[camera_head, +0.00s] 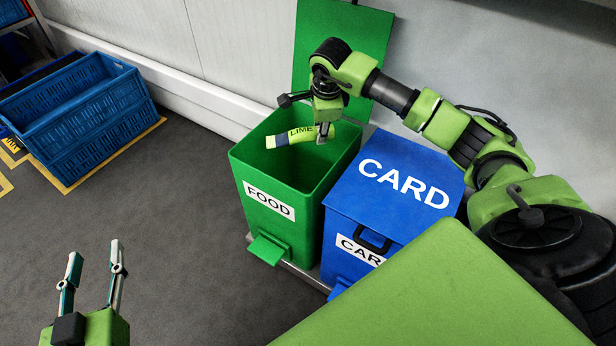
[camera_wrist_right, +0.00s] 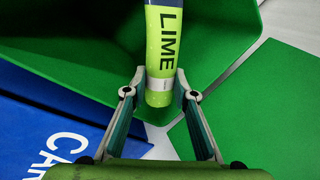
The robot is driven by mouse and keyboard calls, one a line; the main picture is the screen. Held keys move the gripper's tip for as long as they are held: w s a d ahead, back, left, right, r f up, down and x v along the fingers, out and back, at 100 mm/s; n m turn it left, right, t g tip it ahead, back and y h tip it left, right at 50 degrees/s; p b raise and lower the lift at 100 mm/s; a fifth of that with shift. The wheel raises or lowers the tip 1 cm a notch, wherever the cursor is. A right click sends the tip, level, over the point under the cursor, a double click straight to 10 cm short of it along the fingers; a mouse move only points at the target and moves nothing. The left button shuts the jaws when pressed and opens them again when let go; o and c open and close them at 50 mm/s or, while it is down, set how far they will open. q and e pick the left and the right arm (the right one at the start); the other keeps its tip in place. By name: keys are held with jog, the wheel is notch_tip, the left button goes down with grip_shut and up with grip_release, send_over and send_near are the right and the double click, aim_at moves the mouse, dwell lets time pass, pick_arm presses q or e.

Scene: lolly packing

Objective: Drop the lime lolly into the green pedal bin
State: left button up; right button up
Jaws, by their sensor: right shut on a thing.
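The lime lolly (camera_head: 298,135), a yellow-green and dark-blue tube marked LIME, is held roughly level above the mouth of the green pedal bin (camera_head: 304,238). It also shows in the right wrist view (camera_wrist_right: 160,70). The bin carries a FOOD label, and its green lid (camera_head: 335,45) stands open against the wall. My right gripper (camera_head: 324,133) is over the bin's opening, shut on one end of the lolly. My left gripper (camera_head: 95,252) is open and empty at the lower left, well away from the bin.
A blue bin marked CARD (camera_head: 400,180), its lid shut, stands directly right of the green bin. Blue crates (camera_head: 95,110) stand on the floor at the left by yellow floor marking. The grey floor (camera_head: 170,210) between is clear.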

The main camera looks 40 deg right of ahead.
jog(key=o, duration=1.2)
jog(key=v, duration=1.2)
